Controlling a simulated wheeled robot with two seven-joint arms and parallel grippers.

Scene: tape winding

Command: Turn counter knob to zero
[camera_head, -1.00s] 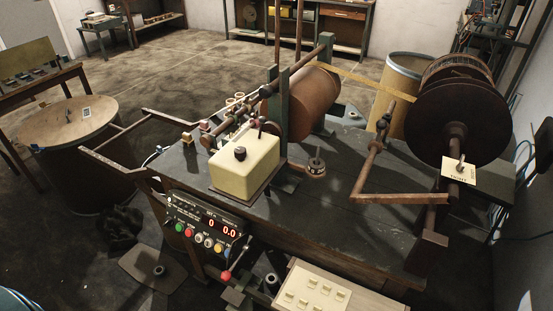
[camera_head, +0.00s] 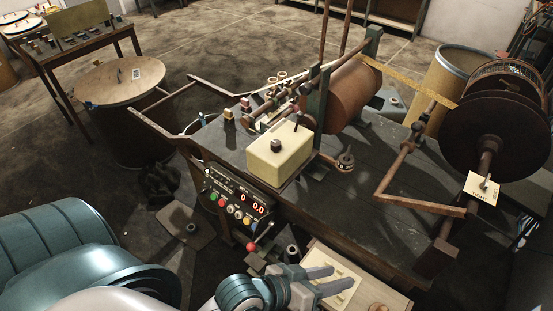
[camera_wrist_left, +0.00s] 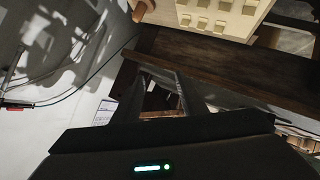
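The control panel (camera_head: 238,198) is on the near left side of the winding bench, with red digits reading 0 and 0.0 and a row of coloured buttons. A cream box with a black knob (camera_head: 276,146) on top stands on the bench; which knob is the counter knob I cannot tell. My left gripper (camera_head: 342,278) is low at the front, right of and below the panel, over or beside a pale board. Its fingers are apart and empty, and they also show apart in the left wrist view (camera_wrist_left: 160,95). My right gripper is not in view.
The pale board with cream tabs (camera_head: 318,252) is by my left gripper and also tops the left wrist view (camera_wrist_left: 230,12). A red-ended lever (camera_head: 251,247) projects below the panel. A rusty crank arm (camera_head: 420,203) and a large dark reel (camera_head: 480,130) are at right.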

